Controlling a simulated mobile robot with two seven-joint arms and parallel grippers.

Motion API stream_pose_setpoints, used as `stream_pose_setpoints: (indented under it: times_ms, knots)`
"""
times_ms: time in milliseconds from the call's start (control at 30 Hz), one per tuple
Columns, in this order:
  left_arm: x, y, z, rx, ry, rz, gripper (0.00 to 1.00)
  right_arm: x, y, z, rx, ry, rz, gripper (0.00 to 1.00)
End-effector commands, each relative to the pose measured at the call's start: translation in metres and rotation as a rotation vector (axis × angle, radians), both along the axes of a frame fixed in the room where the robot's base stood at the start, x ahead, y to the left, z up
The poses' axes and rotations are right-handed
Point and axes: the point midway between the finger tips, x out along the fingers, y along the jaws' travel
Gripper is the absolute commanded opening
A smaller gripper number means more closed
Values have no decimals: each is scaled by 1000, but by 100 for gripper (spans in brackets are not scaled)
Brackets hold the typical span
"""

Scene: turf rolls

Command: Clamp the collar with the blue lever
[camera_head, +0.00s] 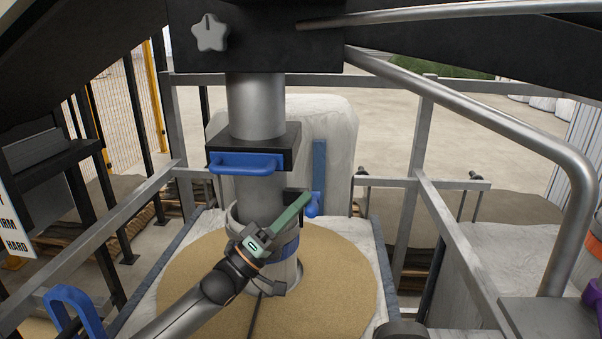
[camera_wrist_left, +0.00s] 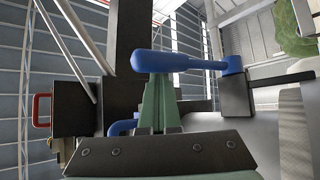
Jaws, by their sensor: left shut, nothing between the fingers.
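The blue lever (camera_head: 313,206) sits on the right side of the metal spout, on a dark bracket; in the left wrist view it (camera_wrist_left: 185,62) lies roughly level across the picture, ending at a blue pivot at right. The collar (camera_head: 285,250), with a blue band, is around the lower spout and partly hidden by my gripper. My left gripper (camera_head: 306,199) reaches in front of the spout, its green fingers shut and empty. Its fingertips (camera_wrist_left: 159,82) are close to the lever's left part; I cannot tell whether they touch. My right gripper is not in view.
A blue-handled slide gate (camera_head: 246,163) crosses the spout above the collar. Sandy material (camera_head: 340,275) lies below in a pale bag. Grey frame rails stand left and right, and a bent metal pipe (camera_head: 570,190) runs down at right.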

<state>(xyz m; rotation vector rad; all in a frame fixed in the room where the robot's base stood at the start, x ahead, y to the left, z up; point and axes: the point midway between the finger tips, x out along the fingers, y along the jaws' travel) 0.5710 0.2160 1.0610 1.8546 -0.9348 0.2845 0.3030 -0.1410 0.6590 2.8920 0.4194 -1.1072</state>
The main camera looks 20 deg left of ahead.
Motion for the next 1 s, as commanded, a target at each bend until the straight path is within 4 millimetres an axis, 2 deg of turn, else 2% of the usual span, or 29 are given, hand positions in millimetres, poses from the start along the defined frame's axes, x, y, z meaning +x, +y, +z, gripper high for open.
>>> stream_pose_setpoints:
  times_ms: [100, 400, 1000]
  knots:
    - [-4, -3, -13, 2, 5, -4, 0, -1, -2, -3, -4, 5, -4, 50]
    - [-7, -4, -33, 2, 5, -2, 0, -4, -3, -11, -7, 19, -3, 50]
    - [-7, -4, -41, 3, 3, -2, 0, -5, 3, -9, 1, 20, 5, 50]
